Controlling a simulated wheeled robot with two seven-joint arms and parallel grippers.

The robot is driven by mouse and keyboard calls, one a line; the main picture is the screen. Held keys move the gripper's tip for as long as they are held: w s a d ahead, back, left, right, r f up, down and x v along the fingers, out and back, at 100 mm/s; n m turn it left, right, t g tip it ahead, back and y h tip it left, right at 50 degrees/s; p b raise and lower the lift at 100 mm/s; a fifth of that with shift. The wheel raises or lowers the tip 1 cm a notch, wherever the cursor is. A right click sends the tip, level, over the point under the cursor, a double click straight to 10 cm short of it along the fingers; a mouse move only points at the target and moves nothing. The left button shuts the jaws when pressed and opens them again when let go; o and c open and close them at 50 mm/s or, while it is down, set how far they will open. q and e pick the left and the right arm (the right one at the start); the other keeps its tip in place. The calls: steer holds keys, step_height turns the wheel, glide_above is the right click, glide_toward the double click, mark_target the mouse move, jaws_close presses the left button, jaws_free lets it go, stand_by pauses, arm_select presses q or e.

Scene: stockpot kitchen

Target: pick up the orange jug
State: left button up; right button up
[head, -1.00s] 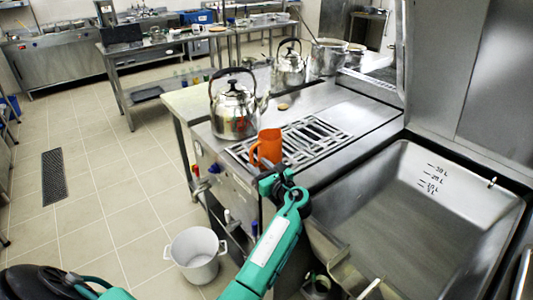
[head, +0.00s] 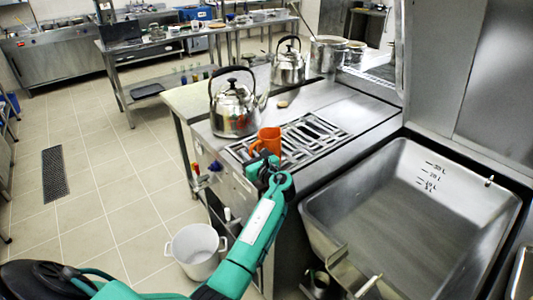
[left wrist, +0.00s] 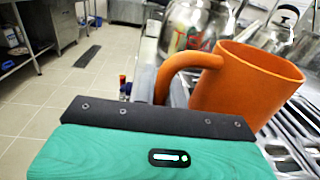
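The orange jug (head: 269,138) stands upright at the front left edge of the slotted grate on the steel counter. Its handle points left, toward the counter's front. My left gripper (head: 264,163) is right at the jug's near side and hides its lower part. In the left wrist view the jug (left wrist: 245,85) is close, with its open rim up and its handle running down behind the dark edge of my gripper (left wrist: 155,118). The fingertips are hidden, so I cannot tell whether they are around the handle or closed on it. My right gripper is not in view.
A large steel kettle (head: 236,110) stands just behind the jug, and a second kettle (head: 289,65) stands farther back. The grate (head: 312,135) lies to the jug's right. A deep steel basin (head: 400,215) is at the right. A white pot (head: 196,249) is on the floor.

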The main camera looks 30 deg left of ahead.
arm_select(q)
jaws_close()
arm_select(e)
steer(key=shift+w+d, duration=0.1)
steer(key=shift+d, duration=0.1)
arm_select(q)
steer(key=shift+r, duration=0.1)
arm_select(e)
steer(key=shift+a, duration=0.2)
